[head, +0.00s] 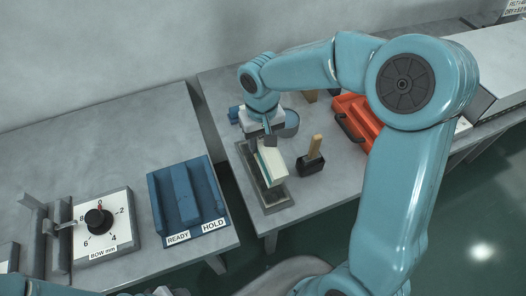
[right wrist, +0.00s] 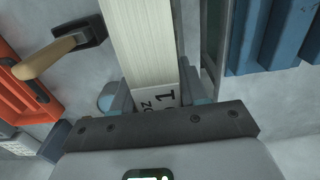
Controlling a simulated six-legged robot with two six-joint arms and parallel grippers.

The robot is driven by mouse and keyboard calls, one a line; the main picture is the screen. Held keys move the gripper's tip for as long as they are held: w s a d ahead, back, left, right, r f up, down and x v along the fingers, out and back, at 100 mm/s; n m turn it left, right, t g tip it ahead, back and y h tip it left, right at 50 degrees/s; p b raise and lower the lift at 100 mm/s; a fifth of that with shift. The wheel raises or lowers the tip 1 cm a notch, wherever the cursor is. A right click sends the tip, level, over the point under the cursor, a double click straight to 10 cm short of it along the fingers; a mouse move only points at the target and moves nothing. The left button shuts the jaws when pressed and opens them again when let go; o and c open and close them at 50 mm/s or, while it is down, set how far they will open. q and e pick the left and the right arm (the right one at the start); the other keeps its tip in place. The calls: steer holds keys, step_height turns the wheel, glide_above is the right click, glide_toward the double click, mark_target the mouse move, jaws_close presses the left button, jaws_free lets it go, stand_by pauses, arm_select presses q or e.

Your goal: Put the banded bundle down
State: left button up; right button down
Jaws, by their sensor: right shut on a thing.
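The banded bundle (head: 270,162) is a pale block with a white face and a darker stripe along one side. It is tilted in the head view, over a shallow grey tray (head: 278,206) on the right table. My right gripper (head: 268,138) is shut on its far end. In the right wrist view the bundle (right wrist: 145,40) runs up from between the fingers, with a white printed label near them. I cannot tell whether its lower end touches the tray. My left gripper is not in view; only a bit of my left arm shows at the bottom left.
A dark block with a wooden handle (head: 312,158) stands just right of the tray. A red-orange tray (head: 358,118) lies farther right. On the left table are a blue READY/HOLD rack (head: 187,200) and a dial plate (head: 101,222). A gap separates the tables.

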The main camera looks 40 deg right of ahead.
step_height(320, 180, down, 5)
steer(key=shift+w+d+f, duration=0.1)
steer(key=shift+f, duration=0.05)
stand_by(0.4)
steer(key=shift+f+b, duration=0.15)
steer(key=shift+b, duration=0.15)
steer(key=c, duration=0.6)
jaws_free()
steer(key=shift+r+p, duration=0.3)
steer(key=shift+r, duration=0.2)
step_height(320, 180, up, 12)
steer(key=shift+f, duration=0.25)
